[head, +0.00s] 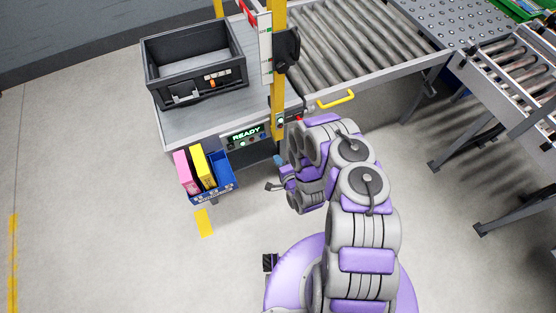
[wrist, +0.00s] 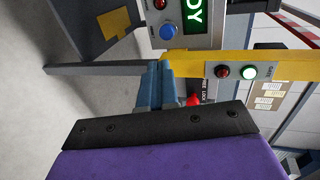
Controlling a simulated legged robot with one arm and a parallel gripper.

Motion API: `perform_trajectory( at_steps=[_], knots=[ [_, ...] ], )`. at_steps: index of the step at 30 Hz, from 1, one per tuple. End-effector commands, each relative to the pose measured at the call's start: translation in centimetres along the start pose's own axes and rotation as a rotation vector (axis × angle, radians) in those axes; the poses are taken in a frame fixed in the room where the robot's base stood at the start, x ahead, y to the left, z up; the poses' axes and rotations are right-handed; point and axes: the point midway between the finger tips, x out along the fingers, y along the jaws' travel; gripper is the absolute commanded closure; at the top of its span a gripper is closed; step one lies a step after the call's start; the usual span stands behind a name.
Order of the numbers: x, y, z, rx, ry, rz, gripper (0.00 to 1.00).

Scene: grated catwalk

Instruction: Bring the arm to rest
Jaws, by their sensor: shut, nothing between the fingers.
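My arm is purple and grey and rises from the lower right of the head view, bent over and reaching toward the workstation. My gripper (head: 279,160) shows only as a small blue tip beside the arm's end, near the yellow post. In the wrist view the blue-grey fingers (wrist: 157,86) are together with nothing between them. They point toward the yellow post and control panel; the gap to these is hard to judge.
A station with a READY panel (head: 247,134) carries a black crate (head: 153,72). A blue bin (head: 226,185) holds pink and yellow items. A yellow post (head: 278,75) and roller conveyor (head: 350,45) stand behind my arm. Floor at left is clear.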

Motion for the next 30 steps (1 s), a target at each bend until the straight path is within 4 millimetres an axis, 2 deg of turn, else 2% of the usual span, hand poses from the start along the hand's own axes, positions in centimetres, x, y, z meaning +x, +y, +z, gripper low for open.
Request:
perform_trajectory(
  at_steps=[20,23,30],
  knots=[
    [0.2,-0.3,-0.4,-0.014,0.002,0.01,1.0],
    [0.8,-1.1,-1.4,-0.066,0.009,0.042,1.0],
    [2.0,-5.1,-6.2,-0.277,0.044,0.198,1.0]
  ],
)
